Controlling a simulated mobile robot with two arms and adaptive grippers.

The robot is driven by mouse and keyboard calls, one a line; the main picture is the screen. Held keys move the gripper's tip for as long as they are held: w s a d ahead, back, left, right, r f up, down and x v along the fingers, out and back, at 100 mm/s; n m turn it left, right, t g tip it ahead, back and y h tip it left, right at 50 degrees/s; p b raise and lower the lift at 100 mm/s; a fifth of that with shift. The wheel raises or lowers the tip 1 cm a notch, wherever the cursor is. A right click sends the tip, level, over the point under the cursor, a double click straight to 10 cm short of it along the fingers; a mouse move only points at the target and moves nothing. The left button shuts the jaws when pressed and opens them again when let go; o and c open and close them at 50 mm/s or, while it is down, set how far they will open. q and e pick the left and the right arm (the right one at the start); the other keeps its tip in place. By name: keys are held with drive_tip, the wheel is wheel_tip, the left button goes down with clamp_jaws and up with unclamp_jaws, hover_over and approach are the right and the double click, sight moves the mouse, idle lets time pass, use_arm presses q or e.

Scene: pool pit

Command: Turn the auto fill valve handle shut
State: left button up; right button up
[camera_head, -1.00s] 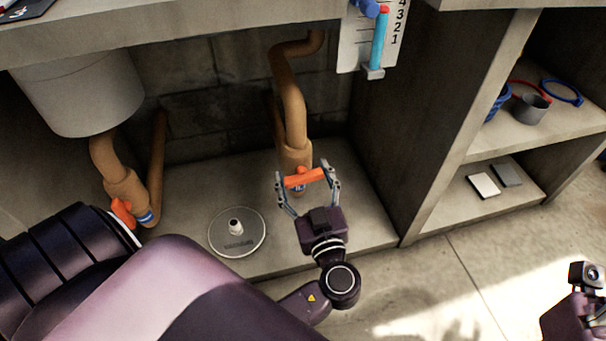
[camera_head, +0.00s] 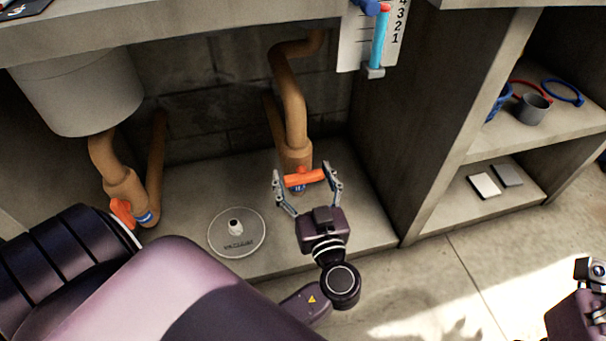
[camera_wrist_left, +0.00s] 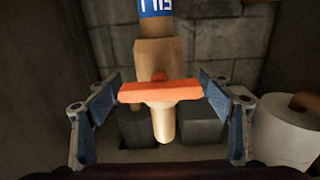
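The orange valve handle (camera_head: 305,178) sits at the low end of the right tan pipe (camera_head: 293,115), lying crosswise to it. In the left wrist view the handle (camera_wrist_left: 160,91) is a level bar, with a blue label (camera_wrist_left: 155,7) on the pipe above it; its lettering is cut off. My left gripper (camera_head: 306,172) is open, one finger beside each end of the handle. In the wrist view the fingers (camera_wrist_left: 160,84) stand close to the bar's ends, with no clear grip on it. Part of my right gripper (camera_head: 588,272) shows at the lower right; its fingers are unclear.
A second orange handle (camera_head: 122,212) is on the left pipe. A shelf unit (camera_head: 440,175) stands to the right, and a numbered gauge (camera_head: 355,45) hangs above.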

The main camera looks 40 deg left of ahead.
use_arm(q)
drive_tip(key=shift+o, duration=0.7)
drive_tip(key=shift+s+d, duration=0.15)
drive_tip(key=shift+d, duration=0.05)
drive_tip(key=v, duration=1.1)
drive_tip(key=shift+s+d, duration=0.2)
